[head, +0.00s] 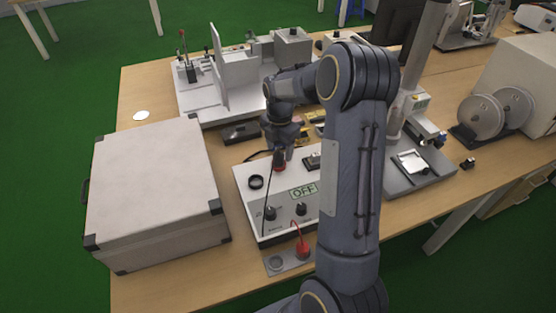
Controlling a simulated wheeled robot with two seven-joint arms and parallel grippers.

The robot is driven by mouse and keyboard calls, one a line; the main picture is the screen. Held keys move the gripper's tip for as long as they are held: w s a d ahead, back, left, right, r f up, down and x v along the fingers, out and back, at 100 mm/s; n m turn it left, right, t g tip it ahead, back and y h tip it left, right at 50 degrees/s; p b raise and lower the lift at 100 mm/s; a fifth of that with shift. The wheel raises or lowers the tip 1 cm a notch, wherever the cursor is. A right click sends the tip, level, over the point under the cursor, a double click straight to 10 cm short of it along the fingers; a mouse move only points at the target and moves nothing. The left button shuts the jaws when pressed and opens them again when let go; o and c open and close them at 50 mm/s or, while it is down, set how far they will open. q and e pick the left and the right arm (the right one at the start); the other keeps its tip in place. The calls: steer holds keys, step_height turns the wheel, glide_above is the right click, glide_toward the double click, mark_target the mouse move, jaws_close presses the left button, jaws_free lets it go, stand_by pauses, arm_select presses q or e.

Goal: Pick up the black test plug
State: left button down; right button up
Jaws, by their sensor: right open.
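My right gripper (284,152) is open and points down over the back of a white test box (246,212) with an "OFF" display. My right arm covers the right part of the box. A dark piece with a red part (279,162) is just under the fingertips; I cannot tell if it is the black test plug or a socket. A thin black cable runs from the box front up towards the gripper. A red plug (303,248) with a red cable stands in a small grey holder (287,263) in front of the box. My left gripper is out of view.
A large grey case (155,185) with black corners stands left of the box. A grey fixture (205,100) stands behind, and a stand with a grey base (425,178) is on the right. The wooden table (180,285) is bare at the front left.

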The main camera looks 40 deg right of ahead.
mark_target(278, 152)
steer(key=f, duration=0.4)
steer(key=shift+w+f+p, duration=0.2)
steer(key=shift+w+p, duration=0.05)
steer(key=shift+p, duration=0.1)
steer(key=shift+c, duration=0.4)
steer(key=c, duration=1)
